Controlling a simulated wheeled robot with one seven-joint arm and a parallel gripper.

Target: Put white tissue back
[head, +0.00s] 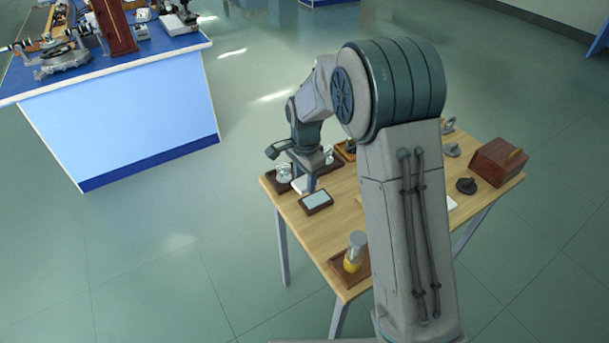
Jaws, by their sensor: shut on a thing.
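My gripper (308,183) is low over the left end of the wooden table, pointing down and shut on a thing. A small white piece (299,185), which looks like the white tissue, shows right at its fingertips. The finger hides part of it, and I cannot tell whether it touches the table. A dark-framed tray with a pale top (316,201) lies just in front of the fingertips.
The wooden table (290,206) also bears glass pieces (284,173) on a dark base, a yellow-bottomed bottle (354,252) in a brown tray, a black round piece (466,186) and a brown wooden box (497,162). My arm hides the table's middle. A blue-topped bench (150,60) stands at the back left.

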